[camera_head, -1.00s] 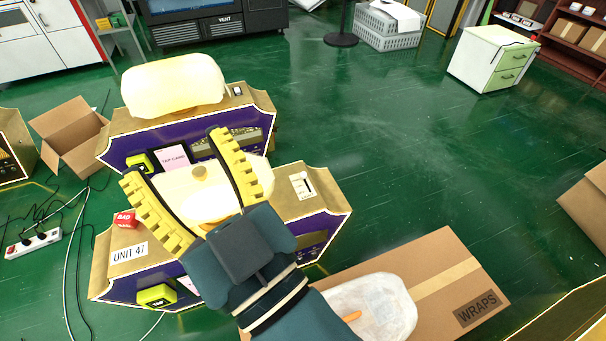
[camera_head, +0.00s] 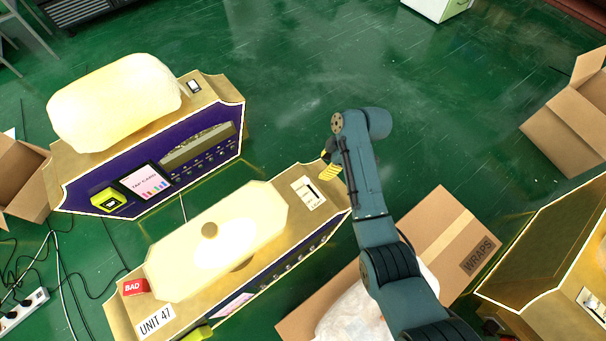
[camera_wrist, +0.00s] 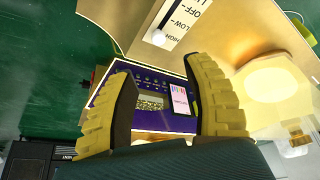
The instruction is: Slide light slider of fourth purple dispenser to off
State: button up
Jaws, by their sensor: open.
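Two purple-fronted dispensers with beige tops and glowing pale lamps show in the head view: the UNIT 47 dispenser (camera_head: 270,262) in front and another (camera_head: 75,190) behind. I cannot tell their numbering. UNIT 47's light slider (camera_head: 308,192) is a white plate near its right end. A slider plate (camera_wrist: 170,22) also shows in the wrist view, marked OFF, LOW and HIGH; its pale knob (camera_wrist: 158,38) sits by HIGH. My gripper (camera_head: 330,165) is by UNIT 47's right end, partly hidden by my arm. In the wrist view my gripper (camera_wrist: 163,76) is open and empty, apart from the knob.
A red BAD block (camera_head: 135,287) sits on UNIT 47's left end. A WRAPS carton (camera_head: 452,235) lies right of it, and an open carton (camera_head: 570,125) stands farther right. Another beige unit (camera_head: 545,245) is at lower right.

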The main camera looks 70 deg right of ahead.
aim_at(307, 180)
jog(key=b+x, duration=0.6)
jog(key=x, duration=0.6)
jog(key=shift+w, duration=0.15)
jog(key=shift+w+f+b, duration=0.3)
jog(key=shift+f, duration=0.1)
grip_shut()
